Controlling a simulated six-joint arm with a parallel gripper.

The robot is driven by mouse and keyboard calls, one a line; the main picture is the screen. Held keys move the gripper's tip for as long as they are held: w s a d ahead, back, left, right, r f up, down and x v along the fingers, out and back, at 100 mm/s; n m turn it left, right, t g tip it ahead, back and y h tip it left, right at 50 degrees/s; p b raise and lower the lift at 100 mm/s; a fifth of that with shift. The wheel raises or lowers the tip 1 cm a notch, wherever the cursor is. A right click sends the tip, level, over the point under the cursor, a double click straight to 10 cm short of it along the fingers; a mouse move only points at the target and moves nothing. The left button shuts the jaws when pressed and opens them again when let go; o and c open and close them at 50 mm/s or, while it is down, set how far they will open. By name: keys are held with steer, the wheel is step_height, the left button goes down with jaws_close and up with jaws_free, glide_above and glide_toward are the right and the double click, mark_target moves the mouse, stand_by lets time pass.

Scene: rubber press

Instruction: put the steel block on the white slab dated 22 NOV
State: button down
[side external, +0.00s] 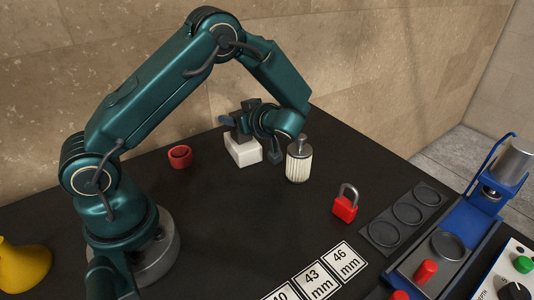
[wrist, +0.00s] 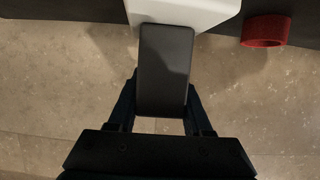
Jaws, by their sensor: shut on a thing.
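My gripper (side external: 238,118) is level, off to the back of the table, and shut on the steel block (side external: 240,133). In the wrist view the dark grey steel block (wrist: 165,65) is between the two fingers of my gripper (wrist: 163,88). The white slab (side external: 244,152) lies on the black table directly below the block. It also shows at the top of the wrist view (wrist: 190,12), where the block's end overlaps its edge. I cannot tell whether block and slab touch. No date is readable on the slab.
A red ring (side external: 180,156) lies left of the slab. A ribbed white cylinder with a metal top (side external: 299,165) stands close to its right. A red padlock (side external: 345,204), a dark tray with round recesses (side external: 404,214) and a blue press (side external: 440,250) are further right. Number cards (side external: 315,281) lie in front.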

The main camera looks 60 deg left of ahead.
steer(key=shift+c, duration=1.6)
jaws_free()
steer(key=shift+r, duration=0.15)
steer(key=v, duration=1.2)
steer(key=s+d+r+m+t+h, duration=0.2)
steer(key=s+d+m+h, duration=0.2)
steer(key=m, duration=0.5)
steer(key=s+d+r+m+t+h, duration=0.2)
steer(key=s+d+m+h, duration=0.3)
steer(key=s+m+h, duration=0.4)
steer(key=shift+s+t, duration=0.35)
steer(key=shift+t, duration=0.45)
